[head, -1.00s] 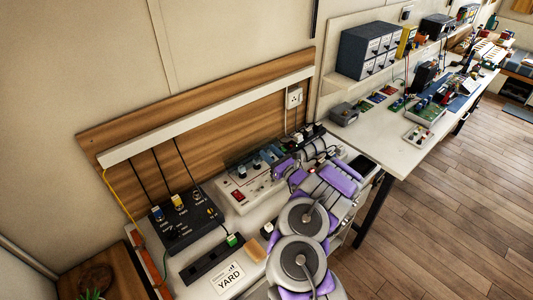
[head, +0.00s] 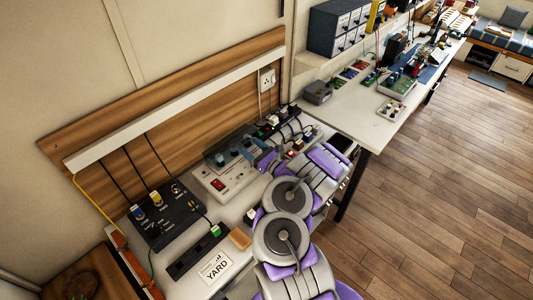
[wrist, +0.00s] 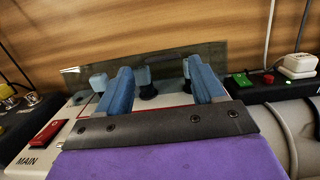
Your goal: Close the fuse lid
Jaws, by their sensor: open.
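The fuse box is a white panel (head: 217,183) with a red MAIN switch; the switch (wrist: 50,134) also shows in the wrist view. The fuse lid is a tinted clear sheet (wrist: 225,57) that stands raised behind the blue-grey fuse blocks (wrist: 98,82). In the head view the lid (head: 222,145) is small and partly blends with the wood behind. My gripper (wrist: 158,72) is open, its two blue fingers apart, over the box in front of the lid. I cannot tell whether a finger touches the lid. My arm hides the box's right end in the head view.
A dark switch box (head: 166,216) with cables stands to the left. A black strip with green and red switches (wrist: 258,82) is to the right. A YARD label (head: 215,268) lies in front. The wooden backboard (head: 150,110) rises close behind.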

